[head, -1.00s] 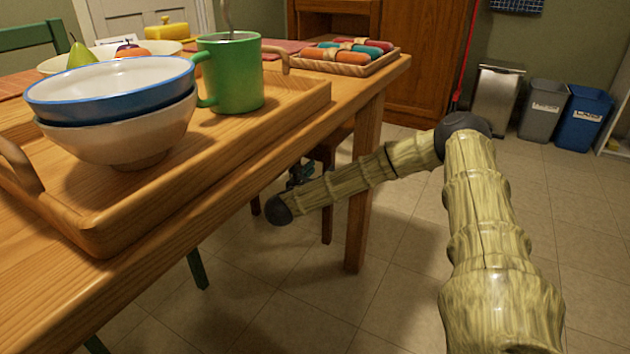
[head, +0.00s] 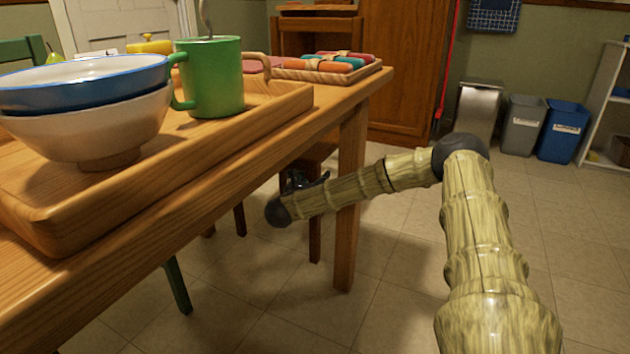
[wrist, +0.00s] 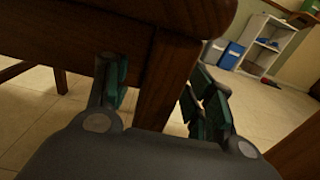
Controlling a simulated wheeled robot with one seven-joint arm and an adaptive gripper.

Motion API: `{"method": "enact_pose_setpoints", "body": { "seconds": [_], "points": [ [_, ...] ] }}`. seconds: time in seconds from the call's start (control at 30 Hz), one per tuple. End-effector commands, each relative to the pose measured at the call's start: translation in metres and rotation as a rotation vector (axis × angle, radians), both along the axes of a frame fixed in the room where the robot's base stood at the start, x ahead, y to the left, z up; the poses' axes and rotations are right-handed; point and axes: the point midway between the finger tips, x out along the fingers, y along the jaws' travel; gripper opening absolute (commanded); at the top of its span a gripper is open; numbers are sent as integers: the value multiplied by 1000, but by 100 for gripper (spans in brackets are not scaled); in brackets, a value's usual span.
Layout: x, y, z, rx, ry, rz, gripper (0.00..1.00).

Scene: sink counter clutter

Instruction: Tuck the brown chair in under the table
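The brown chair (head: 322,152) stands at the far side of the wooden table (head: 225,165). Its seat and legs show partly behind the table's front leg. My gripper (head: 305,181) is beyond the arm's dark end joint, low beside the chair, and mostly hidden in the head view. In the wrist view, my gripper (wrist: 158,95) has its two teal-padded fingers apart, on either side of a dark brown wooden post (wrist: 168,80) that looks like part of the chair (wrist: 75,28). A gap shows on the left; contact on the right cannot be told.
The table bears a wooden tray (head: 190,135) with stacked bowls (head: 85,120) and a green mug (head: 213,80). The table leg (head: 350,200) stands close to my forearm. Bins (head: 523,125) stand at the back right. The tiled floor at right is clear.

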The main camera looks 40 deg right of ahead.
Motion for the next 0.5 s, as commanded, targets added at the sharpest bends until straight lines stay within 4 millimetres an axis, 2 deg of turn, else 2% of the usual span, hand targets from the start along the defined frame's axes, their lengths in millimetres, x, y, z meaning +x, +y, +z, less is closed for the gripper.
{"method": "enact_pose_setpoints", "body": {
  "seconds": [0.03,0.27,0.5],
  "points": [
    [0,0,0,0,0,0,41],
    [0,0,0,0,0,0,0],
    [0,0,0,0,0,0,0]
  ]
}}
